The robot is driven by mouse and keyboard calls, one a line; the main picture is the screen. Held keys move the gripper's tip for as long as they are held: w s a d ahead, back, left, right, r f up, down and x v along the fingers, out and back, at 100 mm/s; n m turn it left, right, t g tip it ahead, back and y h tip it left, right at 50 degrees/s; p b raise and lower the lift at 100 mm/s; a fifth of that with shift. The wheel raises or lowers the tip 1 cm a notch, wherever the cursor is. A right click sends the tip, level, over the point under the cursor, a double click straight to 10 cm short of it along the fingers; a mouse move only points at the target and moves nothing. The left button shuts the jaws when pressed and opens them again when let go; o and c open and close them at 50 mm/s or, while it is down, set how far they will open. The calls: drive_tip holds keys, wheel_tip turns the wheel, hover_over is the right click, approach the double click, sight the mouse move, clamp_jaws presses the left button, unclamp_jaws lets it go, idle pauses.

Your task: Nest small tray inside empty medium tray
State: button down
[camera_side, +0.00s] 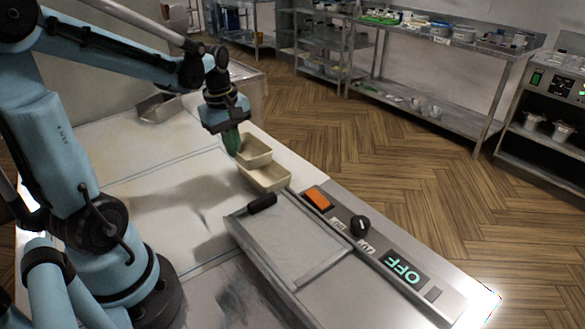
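Two cream-coloured trays stand end to end on the pale worktop near its far right edge. The one farther from the camera (256,149) looks a little smaller, and the nearer one (265,179) looks a little larger. They touch or overlap in the picture; I cannot tell whether one rests on the other's rim. The nearer tray looks empty inside. My gripper (233,150) points down with green fingers at the left wall of the farther tray. The fingers look close together, but whether they hold that wall is too small to tell.
A fryer unit with a flat metal lid (305,245) and black handle (262,203) lies just in front of the trays. Its panel has an orange switch (317,198), a black knob (360,227) and an OFF display (403,267). The worktop (150,190) left of the trays is clear.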

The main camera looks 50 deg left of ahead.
sight(248, 157)
drive_tip(key=w, duration=0.1)
drive_tip(key=w+r, duration=0.1)
drive_tip(key=w, duration=0.1)
drive_tip(key=shift+w+d+r, duration=0.15)
drive_tip(key=shift+w+d, duration=0.05)
drive_tip(key=shift+w, duration=0.1)
drive_tip(key=shift+f, duration=1.85)
drive_tip(key=shift+f, duration=1.55)
drive_tip(key=c, duration=1.3)
unclamp_jaws()
drive_tip(key=shift+r, duration=3)
